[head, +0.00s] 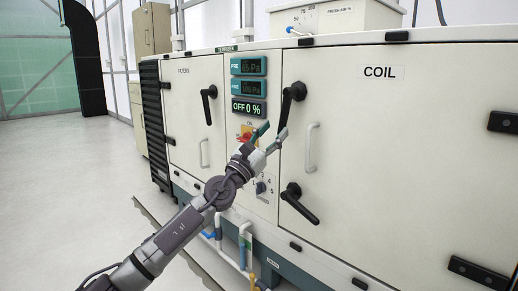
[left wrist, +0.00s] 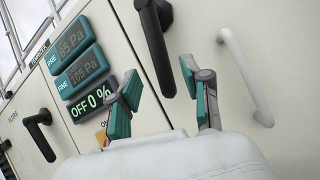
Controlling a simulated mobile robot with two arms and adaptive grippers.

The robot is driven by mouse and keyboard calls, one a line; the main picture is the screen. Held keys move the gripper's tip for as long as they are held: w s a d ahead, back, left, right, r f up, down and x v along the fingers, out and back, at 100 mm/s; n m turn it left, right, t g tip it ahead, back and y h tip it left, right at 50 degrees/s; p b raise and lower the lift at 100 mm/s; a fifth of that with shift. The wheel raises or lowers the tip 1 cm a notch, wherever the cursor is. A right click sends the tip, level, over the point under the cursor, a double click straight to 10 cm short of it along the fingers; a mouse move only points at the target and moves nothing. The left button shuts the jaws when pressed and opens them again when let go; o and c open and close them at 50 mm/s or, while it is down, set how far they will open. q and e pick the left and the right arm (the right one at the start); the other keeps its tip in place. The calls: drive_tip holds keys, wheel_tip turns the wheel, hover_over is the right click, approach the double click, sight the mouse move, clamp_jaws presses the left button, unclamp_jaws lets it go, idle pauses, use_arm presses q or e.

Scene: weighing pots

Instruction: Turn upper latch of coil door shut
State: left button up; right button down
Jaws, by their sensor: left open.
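The coil door (head: 400,150) is a large cream panel labelled COIL and looks flush with the cabinet. Its upper latch (head: 289,105) is a black lever at the door's upper left edge, with its handle hanging down and slightly left from the pivot. The lower latch (head: 302,204) is a similar black lever slanting down to the right. My left gripper (head: 272,135) is open and empty, just below the upper latch's handle end. In the left wrist view the upper latch (left wrist: 156,45) lies beyond the open fingers (left wrist: 160,84); contact cannot be told. My right gripper is not in view.
A pale vertical door handle (head: 310,147) stands right of the latch. Displays (head: 249,87) and a red-yellow switch (head: 246,132) sit left of it. The filters door (head: 190,125) has its own black latch (head: 208,104). Pipes (head: 240,245) run low in front; open floor lies left.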

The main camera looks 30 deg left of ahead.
use_arm(q)
drive_tip(key=v, duration=0.7)
idle(0.3)
